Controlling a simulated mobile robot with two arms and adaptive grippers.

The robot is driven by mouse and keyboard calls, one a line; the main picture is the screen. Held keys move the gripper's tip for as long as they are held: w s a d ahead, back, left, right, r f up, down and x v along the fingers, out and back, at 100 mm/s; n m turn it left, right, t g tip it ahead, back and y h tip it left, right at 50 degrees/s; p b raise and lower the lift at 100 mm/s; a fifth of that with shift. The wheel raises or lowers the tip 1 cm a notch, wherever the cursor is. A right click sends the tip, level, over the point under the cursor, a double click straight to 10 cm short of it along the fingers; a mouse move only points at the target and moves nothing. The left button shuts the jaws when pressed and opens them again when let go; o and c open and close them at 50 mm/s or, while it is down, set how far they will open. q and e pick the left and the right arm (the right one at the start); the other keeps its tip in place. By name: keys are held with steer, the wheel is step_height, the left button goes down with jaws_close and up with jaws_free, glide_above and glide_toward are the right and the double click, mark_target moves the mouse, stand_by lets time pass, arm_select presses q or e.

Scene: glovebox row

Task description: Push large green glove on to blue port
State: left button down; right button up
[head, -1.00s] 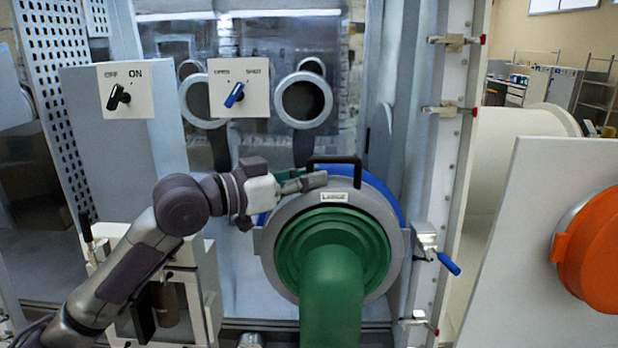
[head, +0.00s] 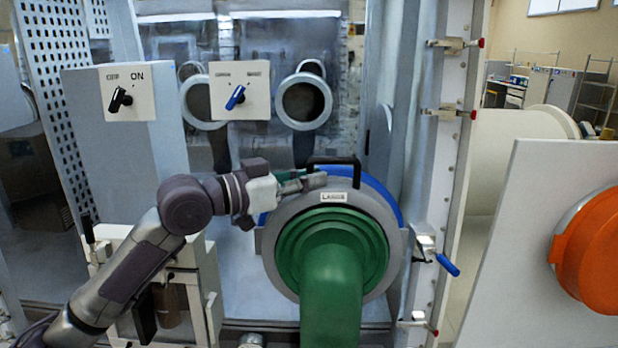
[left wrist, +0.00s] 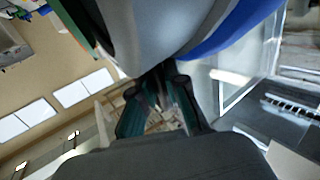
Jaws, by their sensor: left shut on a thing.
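The large green glove (head: 331,300) has a grey ring with a "LARGE" label and a black handle (head: 335,161) on top. Its green sleeve hangs toward me. The blue port (head: 387,190) shows behind the ring along the upper right, with a sliver at the left. I cannot tell whether ring and port touch. My left gripper (head: 318,180) is shut at the ring's top, by the handle's left foot; the exact grip is hidden. In the left wrist view, the fingers (left wrist: 160,95) lie below the grey ring (left wrist: 150,35) and blue port (left wrist: 235,30). My right gripper is out of view.
A clamp with a blue lever (head: 448,264) stands right of the ring. An orange port cover (head: 592,255) is on a white panel at the far right. Switch boxes with ON/OFF (head: 126,92) and a blue knob (head: 238,95) are above my left arm.

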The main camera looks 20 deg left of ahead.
arm_select(q)
steer(key=c, duration=1.1)
jaws_free()
steer(key=shift+w, duration=0.2)
steer(key=shift+f, duration=0.1)
steer(key=shift+v, duration=6.05)
steer(key=shift+s, duration=0.1)
